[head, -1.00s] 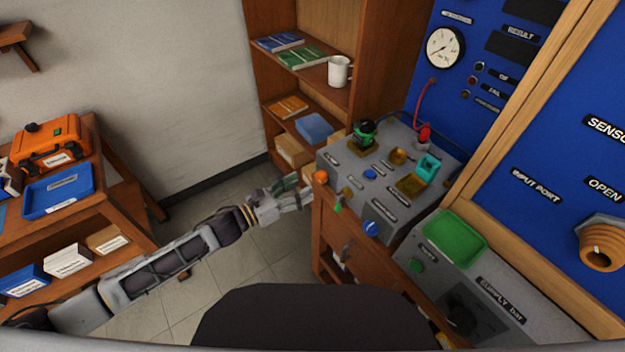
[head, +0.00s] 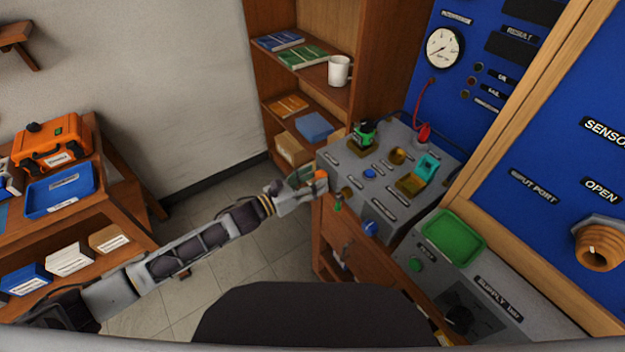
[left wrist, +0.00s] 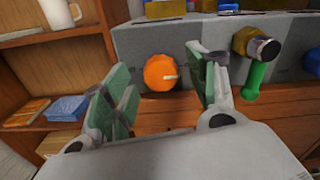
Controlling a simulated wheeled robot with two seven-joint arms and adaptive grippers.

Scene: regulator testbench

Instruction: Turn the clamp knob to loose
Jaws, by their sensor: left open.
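The clamp knob looks to be the orange round knob (left wrist: 160,73) on the front face of the grey test box (left wrist: 205,55); it carries a pale pointer mark aimed right. In the head view the orange knob (head: 321,175) is at the box's left front corner, partly behind the fingers. My left gripper (head: 312,182) is open at the knob. In the left wrist view its green-padded fingers (left wrist: 160,85) stand on either side of the knob, with gaps and no clear contact. My right gripper is not in view.
Right of the knob, a brass fitting (left wrist: 257,44) with a green lever (left wrist: 257,80) sticks out close to the right finger. A blue knob (head: 370,228) is further along the box front. A wooden shelf (head: 300,75) with a white mug (head: 340,71) stands behind.

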